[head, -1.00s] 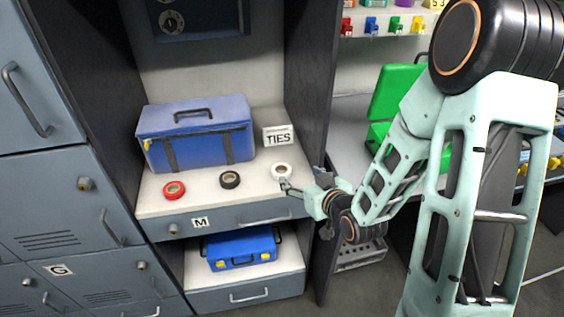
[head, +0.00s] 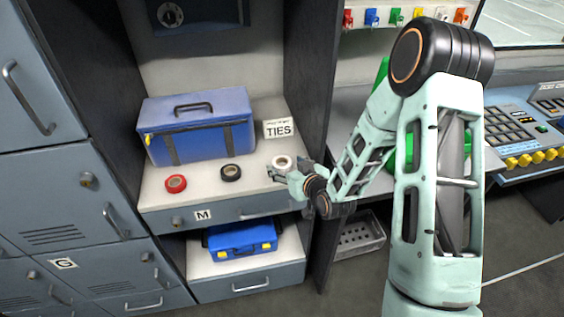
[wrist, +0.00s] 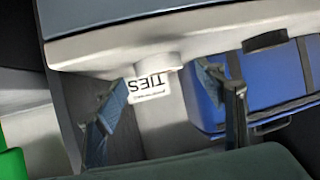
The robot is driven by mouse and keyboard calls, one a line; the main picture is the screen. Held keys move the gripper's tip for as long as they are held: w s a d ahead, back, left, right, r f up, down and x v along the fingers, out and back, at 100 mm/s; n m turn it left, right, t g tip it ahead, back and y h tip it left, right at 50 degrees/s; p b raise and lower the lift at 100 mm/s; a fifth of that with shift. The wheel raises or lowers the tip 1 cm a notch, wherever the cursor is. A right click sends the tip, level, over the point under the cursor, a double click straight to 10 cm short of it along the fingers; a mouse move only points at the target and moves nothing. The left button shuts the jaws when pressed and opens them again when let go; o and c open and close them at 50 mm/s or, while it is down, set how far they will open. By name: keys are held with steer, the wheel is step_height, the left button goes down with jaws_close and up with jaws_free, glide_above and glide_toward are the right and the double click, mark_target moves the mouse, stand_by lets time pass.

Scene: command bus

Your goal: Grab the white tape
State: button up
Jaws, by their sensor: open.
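The white tape (head: 282,162) lies flat on the pale shelf (head: 205,203), at the right end of a row with a black tape (head: 230,172) and a red tape (head: 176,183). My gripper (head: 277,172) is open at the near side of the white tape and partly covers its front edge. In the wrist view, which is upside down, the white tape (wrist: 158,61) shows between the tips of the open fingers (wrist: 163,73). Nothing is held. I cannot tell whether a finger touches the tape.
A dark cabinet wall (head: 312,100) rises close to the right of my gripper. A smaller blue case (head: 240,241) sits in the compartment below.

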steer(key=shift+x, duration=1.2)
steer(key=shift+c, duration=0.4)
steer(key=c, duration=1)
steer(key=shift+r, duration=0.15)
